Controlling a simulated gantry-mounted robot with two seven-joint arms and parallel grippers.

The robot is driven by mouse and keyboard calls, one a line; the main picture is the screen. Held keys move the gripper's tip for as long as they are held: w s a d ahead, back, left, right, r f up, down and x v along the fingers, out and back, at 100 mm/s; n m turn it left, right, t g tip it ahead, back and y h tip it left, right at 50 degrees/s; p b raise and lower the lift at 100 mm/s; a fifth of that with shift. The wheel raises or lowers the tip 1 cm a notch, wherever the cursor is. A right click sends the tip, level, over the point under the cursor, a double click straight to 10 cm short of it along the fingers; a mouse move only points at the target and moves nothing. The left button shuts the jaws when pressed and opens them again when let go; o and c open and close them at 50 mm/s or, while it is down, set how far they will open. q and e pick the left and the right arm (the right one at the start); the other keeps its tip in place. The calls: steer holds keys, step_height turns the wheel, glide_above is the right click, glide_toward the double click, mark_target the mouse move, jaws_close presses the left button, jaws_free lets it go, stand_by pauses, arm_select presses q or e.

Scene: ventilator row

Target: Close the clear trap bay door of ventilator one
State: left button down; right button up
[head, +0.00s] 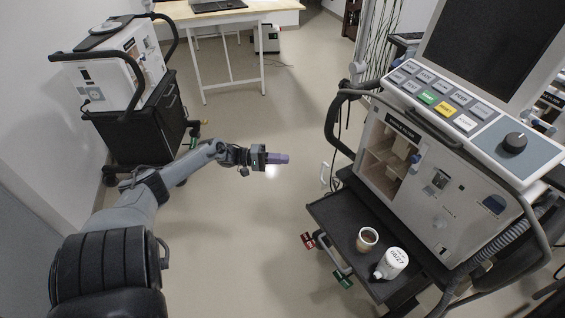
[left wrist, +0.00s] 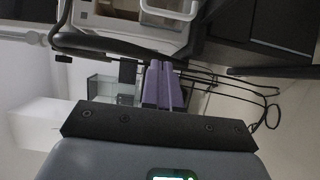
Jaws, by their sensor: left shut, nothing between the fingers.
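Ventilator one appears to be the large white unit (head: 440,185) at the right of the head view. Its front has a bay (head: 388,160) with tan inner surfaces under a black filter label. I cannot make out a clear door across the bay or tell its position. A small white handle-like piece (head: 325,175) stands just left of the unit; what it belongs to is unclear. My left gripper (head: 284,158), with purple fingers, is shut and empty, in the air left of the unit. Its fingers also show in the left wrist view (left wrist: 158,85). My right gripper is not in view.
A dark shelf (head: 335,222) below the bay holds a brown-filled cup (head: 367,239) and a white labelled container (head: 392,262). A black rail (head: 334,125) borders the unit's left side. Another machine on a black cart (head: 137,130) stands left. Floor between is clear.

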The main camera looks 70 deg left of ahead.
arm_select(q)
steer(key=w+d, duration=0.7)
steer(key=w, duration=0.1)
steer(key=shift+w+d, duration=0.15)
stand_by(0.3)
